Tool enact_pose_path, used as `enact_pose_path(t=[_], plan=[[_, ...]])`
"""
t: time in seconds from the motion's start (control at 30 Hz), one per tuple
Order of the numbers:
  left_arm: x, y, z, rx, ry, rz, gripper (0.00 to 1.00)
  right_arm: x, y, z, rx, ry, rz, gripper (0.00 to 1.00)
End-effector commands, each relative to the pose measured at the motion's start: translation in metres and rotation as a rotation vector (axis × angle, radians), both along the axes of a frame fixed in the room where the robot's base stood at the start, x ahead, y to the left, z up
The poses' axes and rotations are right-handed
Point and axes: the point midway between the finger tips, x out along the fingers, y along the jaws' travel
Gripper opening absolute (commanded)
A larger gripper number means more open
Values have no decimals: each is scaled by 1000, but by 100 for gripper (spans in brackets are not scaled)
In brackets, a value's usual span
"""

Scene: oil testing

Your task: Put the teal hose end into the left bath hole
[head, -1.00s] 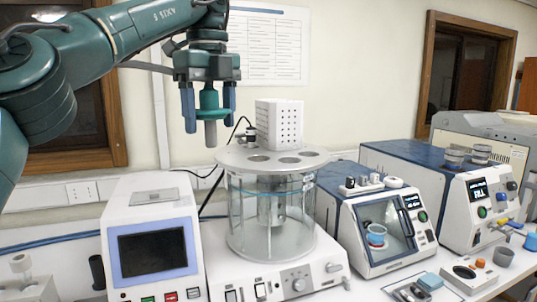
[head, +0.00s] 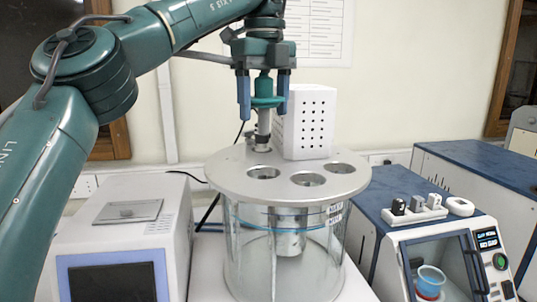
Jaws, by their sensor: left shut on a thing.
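The teal hose end (head: 264,88) hangs upright between the fingers of my left gripper (head: 264,101), which is shut on it. Its grey lower part points straight down. The glass bath (head: 245,250) stands below with a round grey lid (head: 228,170). The left bath hole (head: 263,173) is at the lid's front left and looks empty. The hose end appears above it in the picture, apart from it. Its tip overlaps a small fitting at the lid's back, so I cannot tell exactly where it ends. My right gripper is not in view.
A white perforated box (head: 308,125) stands on the lid close to the right of the hose end. Two more open holes, the middle one (head: 308,179) and right one (head: 338,168), are in the lid. Instruments stand on both sides, including a white unit (head: 115,240) at left.

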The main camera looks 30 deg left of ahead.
Motion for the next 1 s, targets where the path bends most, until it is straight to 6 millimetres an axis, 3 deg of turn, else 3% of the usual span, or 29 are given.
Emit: enact_pose_path(t=[0.2, 0.43, 0.7, 1.0], plan=[[0, 1, -29, -2, -2, -2, 42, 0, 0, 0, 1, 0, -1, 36], [0, 0, -45, -1, -5, 1, 42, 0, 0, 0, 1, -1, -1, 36], [0, 1, -79, -2, -5, 1, 42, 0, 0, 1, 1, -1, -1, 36], [0, 1, -82, -1, -9, 3, 42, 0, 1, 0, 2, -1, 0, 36]])
